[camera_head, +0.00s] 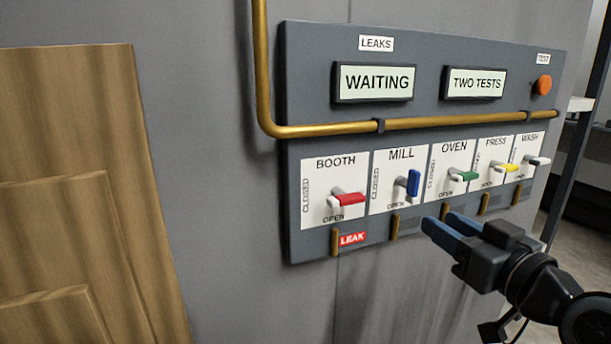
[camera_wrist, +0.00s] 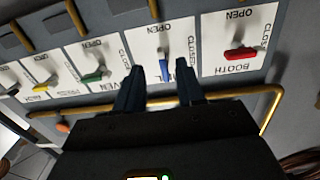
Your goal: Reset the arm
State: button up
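My gripper (camera_head: 438,220) is in front of the lower edge of the grey valve panel (camera_head: 436,107), right of and below the blue MILL lever (camera_head: 413,183). Its two fingers are apart with nothing between them in the head view. In the wrist view, where the panel appears upside down, the blue lever (camera_wrist: 165,70) shows beyond the gap between the fingertips (camera_wrist: 158,80). The blue handle stands upright. The red BOOTH lever (camera_head: 349,199), green OVEN lever (camera_head: 463,176), yellow PRESS lever (camera_head: 510,167) and white WASH lever (camera_head: 540,161) lie sideways.
A brass pipe (camera_head: 325,130) crosses the panel above the levers. The displays read "WAITING" (camera_head: 375,82) and "TWO TESTS" (camera_head: 475,83). An orange TEST button (camera_head: 544,85) is at upper right. A red LEAK tag (camera_head: 352,239) sits under BOOTH. A wooden door (camera_head: 85,150) stands left.

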jog(key=s+f+m+g+h+p, duration=0.1)
jog(key=s+f+m+h+p, duration=0.1)
jog(key=s+f, duration=0.6)
jog(key=s+f+m+h+p, duration=0.25)
jog(key=s+f, duration=0.25)
jog(key=s, duration=0.7)
jog(key=s+a+r+n+p, duration=0.1)
jog(key=s+r+p, duration=0.1)
jog(key=s, duration=0.9)
jog(key=s+a+r+g+p, duration=0.1)
jog(key=s+r+p, duration=0.1)
jog(key=s, duration=0.9)
jog(key=shift+s+a+r+n, duration=0.15)
jog(key=shift+s+r+n, duration=0.15)
jog(key=shift+r, duration=0.5)
